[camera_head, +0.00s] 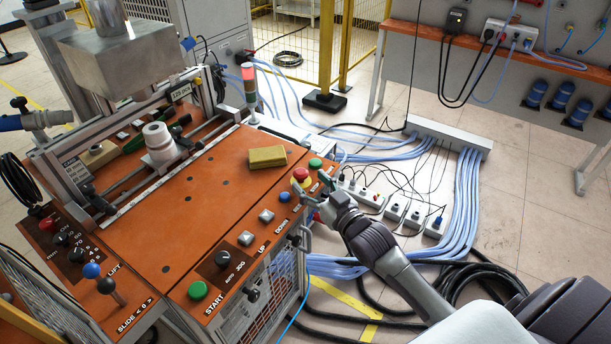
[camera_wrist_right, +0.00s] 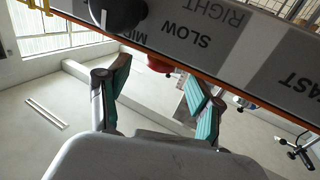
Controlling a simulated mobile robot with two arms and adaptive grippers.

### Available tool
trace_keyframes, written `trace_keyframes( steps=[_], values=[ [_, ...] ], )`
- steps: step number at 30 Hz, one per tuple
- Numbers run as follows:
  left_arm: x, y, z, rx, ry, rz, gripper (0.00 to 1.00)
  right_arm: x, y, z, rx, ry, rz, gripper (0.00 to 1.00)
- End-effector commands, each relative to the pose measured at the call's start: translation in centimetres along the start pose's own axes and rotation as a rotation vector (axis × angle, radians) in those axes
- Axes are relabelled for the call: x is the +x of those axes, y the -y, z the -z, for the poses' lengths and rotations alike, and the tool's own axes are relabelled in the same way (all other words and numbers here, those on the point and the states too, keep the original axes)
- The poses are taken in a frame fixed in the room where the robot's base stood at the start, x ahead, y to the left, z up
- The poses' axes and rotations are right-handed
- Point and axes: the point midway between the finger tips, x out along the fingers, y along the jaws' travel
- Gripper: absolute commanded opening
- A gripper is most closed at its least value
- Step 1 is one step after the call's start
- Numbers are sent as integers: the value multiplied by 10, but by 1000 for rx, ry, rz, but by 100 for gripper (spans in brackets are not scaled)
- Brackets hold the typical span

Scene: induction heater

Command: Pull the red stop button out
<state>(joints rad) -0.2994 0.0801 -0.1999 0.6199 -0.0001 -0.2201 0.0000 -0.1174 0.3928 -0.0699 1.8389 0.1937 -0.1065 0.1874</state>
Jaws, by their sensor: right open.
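The red stop button (camera_head: 300,174) sits on a yellow base (camera_head: 306,183) at the right edge of the orange control panel in the head view. My right gripper (camera_head: 316,191) is beside the button, just to its right and below it in the picture. Its fingers are apart and nothing is held between them. In the right wrist view, the open fingers with teal pads (camera_wrist_right: 160,95) point towards a grey lettered panel edge. A red part (camera_wrist_right: 158,64) shows between and beyond the fingers, partly hidden by the panel edge; it looks like the button. My left gripper is not in view.
A green button (camera_head: 315,163), a blue button (camera_head: 285,197) and a yellow block (camera_head: 267,157) are close by on the panel. A black knob (camera_wrist_right: 118,12) shows in the wrist view. Cables and power strips (camera_head: 395,210) lie on the floor to the right.

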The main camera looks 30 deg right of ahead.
Motion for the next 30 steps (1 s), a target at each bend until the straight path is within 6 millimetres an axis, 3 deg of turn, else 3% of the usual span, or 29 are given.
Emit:
trace_keyframes(
  steps=[6, 17, 28, 30],
  values=[
    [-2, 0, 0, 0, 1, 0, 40, 23, 0, 0, 0, 0, 0, 66],
    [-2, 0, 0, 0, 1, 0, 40, 27, 0, 0, 0, 0, 0, 64],
    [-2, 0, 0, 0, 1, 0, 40, 27, 0, 0, 0, 0, 0, 2],
    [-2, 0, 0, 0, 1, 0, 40, 27, 0, 0, 0, 0, 0, 0]
  ],
)
